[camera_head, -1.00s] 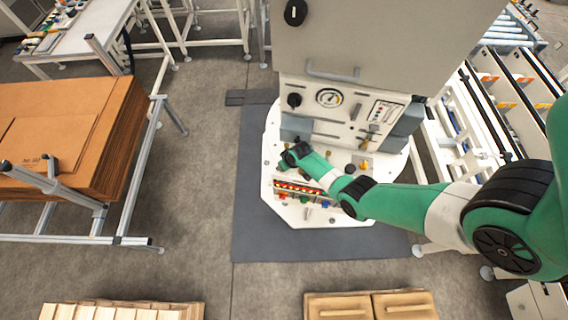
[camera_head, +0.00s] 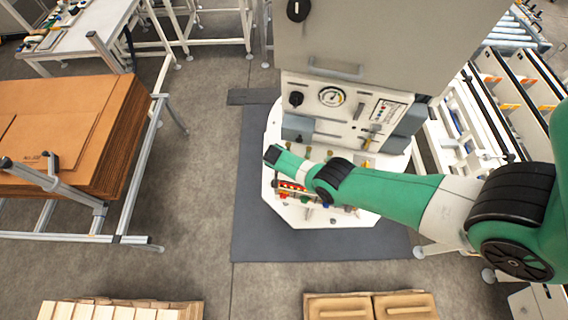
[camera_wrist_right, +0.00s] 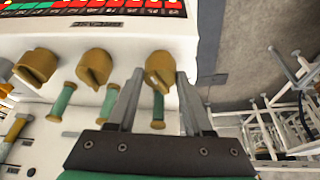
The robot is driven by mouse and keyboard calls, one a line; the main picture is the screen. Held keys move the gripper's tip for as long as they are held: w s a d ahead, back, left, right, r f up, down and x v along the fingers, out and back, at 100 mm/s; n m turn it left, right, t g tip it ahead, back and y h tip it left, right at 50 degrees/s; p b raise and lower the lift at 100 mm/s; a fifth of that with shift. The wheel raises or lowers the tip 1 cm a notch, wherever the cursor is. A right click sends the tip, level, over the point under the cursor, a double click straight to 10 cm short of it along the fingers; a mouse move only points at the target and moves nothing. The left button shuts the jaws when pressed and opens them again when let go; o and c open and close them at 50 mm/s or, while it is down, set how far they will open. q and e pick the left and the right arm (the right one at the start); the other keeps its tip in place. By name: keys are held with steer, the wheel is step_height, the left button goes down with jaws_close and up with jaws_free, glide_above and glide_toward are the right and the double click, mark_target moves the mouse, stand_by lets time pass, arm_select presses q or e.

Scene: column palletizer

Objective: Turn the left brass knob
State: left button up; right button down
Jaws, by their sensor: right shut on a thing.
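Three brass knobs stand in a row along the white panel in the right wrist view: one at the left (camera_wrist_right: 38,65), a middle one (camera_wrist_right: 95,67) and one at the right (camera_wrist_right: 159,70). That view looks upside down, so the right one is the panel's left knob. My right gripper (camera_wrist_right: 158,78) has its fingertips on either side of that knob and is shut on it. In the head view my green right arm reaches across the white console (camera_head: 300,213), and its wrist hides the fingers and this knob. My left gripper is not in view.
Green-stemmed brass fittings (camera_wrist_right: 62,101) stand close beside the knobs. A coloured indicator strip (camera_wrist_right: 90,10) runs along the panel. The upright panel with a gauge (camera_head: 331,96) rises behind. Stacked cardboard (camera_head: 60,140) is at left, with clear floor (camera_head: 200,190) between.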

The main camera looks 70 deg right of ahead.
steer(key=m+b, duration=0.1)
steer(key=m+g+b, duration=0.1)
steer(key=shift+w+f+m, duration=0.15)
steer(key=shift+f+m, duration=0.05)
steer(key=shift+m, duration=0.1)
steer(key=shift+r+m+b, duration=0.1)
steer(key=shift+m+b, duration=0.25)
steer(key=shift+m, duration=0.15)
steer(key=shift+c, duration=1.5)
jaws_free()
steer(key=shift+r, duration=0.1)
